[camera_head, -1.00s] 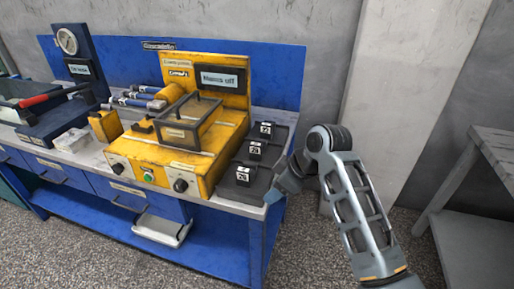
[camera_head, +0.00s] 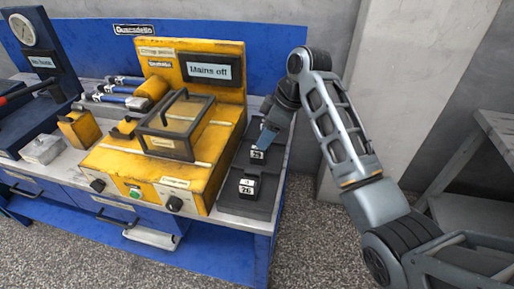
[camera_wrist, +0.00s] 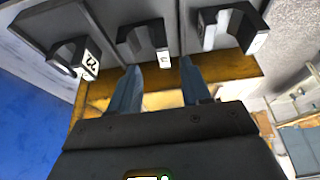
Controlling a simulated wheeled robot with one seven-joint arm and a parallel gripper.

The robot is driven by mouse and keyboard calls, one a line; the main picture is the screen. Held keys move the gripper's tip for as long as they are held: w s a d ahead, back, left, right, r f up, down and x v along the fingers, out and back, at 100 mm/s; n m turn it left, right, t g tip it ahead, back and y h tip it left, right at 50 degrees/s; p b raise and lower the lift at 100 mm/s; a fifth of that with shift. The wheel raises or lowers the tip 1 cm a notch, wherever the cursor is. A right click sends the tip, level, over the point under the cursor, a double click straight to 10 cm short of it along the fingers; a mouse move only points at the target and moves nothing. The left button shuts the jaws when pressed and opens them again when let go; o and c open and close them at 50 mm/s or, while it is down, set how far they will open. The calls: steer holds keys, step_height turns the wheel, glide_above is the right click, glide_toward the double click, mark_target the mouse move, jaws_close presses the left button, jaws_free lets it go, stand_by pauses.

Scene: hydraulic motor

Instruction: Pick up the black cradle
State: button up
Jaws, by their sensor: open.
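Several small black cradles with white number labels stand on a dark grey tray (camera_head: 230,203) at the right end of the bench. In the head view, the front cradle (camera_head: 248,187) is labelled 26, and another cradle (camera_head: 258,154) sits behind it. The wrist view shows three: a left cradle (camera_wrist: 72,58), a middle cradle (camera_wrist: 143,42) and a right cradle (camera_wrist: 232,28). My gripper (camera_wrist: 158,65) is open and empty, its blue-grey fingers pointing toward the middle cradle. In the head view my gripper (camera_head: 268,133) is over the tray's rear part, partly hiding it.
A yellow test unit (camera_head: 165,160) with a "Mains off" display (camera_head: 208,68) and a clear-lidded box (camera_head: 176,125) stands directly left of the tray. Blue-handled cylinders (camera_head: 122,100) lie farther left. A grey table (camera_head: 490,125) stands at the right.

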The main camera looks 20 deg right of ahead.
mark_target(258, 150)
steer(key=shift+s+p+x, duration=0.1)
steer(key=shift+p+x, duration=0.2)
steer(key=shift+x, duration=1.25)
steer(key=shift+s+p+x, duration=0.15)
steer(key=shift+p+x, duration=0.1)
steer(key=shift+x, duration=1.3)
jaws_close()
